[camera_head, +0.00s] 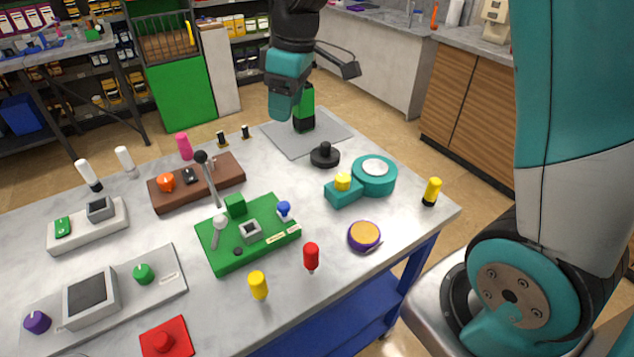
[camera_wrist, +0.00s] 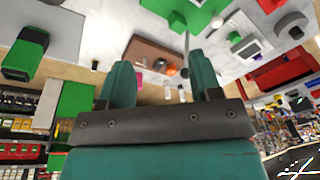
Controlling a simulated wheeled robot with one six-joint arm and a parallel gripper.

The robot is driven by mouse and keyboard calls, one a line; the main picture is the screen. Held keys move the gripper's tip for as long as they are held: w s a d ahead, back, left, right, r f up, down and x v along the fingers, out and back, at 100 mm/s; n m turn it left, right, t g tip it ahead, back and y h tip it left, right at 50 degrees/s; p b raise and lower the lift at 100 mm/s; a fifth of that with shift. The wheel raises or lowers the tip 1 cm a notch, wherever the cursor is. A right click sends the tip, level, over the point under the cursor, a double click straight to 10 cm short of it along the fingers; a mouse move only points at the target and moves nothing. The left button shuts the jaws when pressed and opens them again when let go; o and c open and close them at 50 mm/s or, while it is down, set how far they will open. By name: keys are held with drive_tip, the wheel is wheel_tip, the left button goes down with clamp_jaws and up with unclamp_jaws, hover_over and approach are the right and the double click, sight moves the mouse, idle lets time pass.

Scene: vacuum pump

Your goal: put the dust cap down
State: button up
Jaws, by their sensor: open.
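A black round cap with a knob on top (camera_head: 324,157), most likely the dust cap, lies on the table beside the grey mat. It stands apart from the teal pump (camera_head: 375,178), whose round top shows a pale disc. My gripper (camera_head: 286,108) is above the far part of the table, up and left of the cap. In the wrist view its two teal fingers (camera_wrist: 162,82) are apart with nothing between them. I cannot make out the cap clearly in the wrist view.
A green and black block (camera_head: 304,112) stands on the grey mat (camera_head: 335,133), close behind my gripper; it also shows in the wrist view (camera_wrist: 25,55). A brown panel with a lever (camera_head: 225,170), a green board (camera_head: 215,258) and a purple-orange disc (camera_head: 364,236) occupy the table.

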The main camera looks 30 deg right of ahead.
drive_tip(key=s+a+r+m+y, duration=0.1)
drive_tip(key=s+a, duration=0.3)
drive_tip(key=s, duration=0.8)
drive_tip(key=s+a+r+m+y, duration=0.1)
drive_tip(key=s+a, duration=0.3)
drive_tip(key=s, duration=0.8)
drive_tip(key=shift+s+a+g, duration=0.2)
drive_tip(key=shift+a+g, duration=0.1)
drive_tip(key=shift+g, duration=0.1)
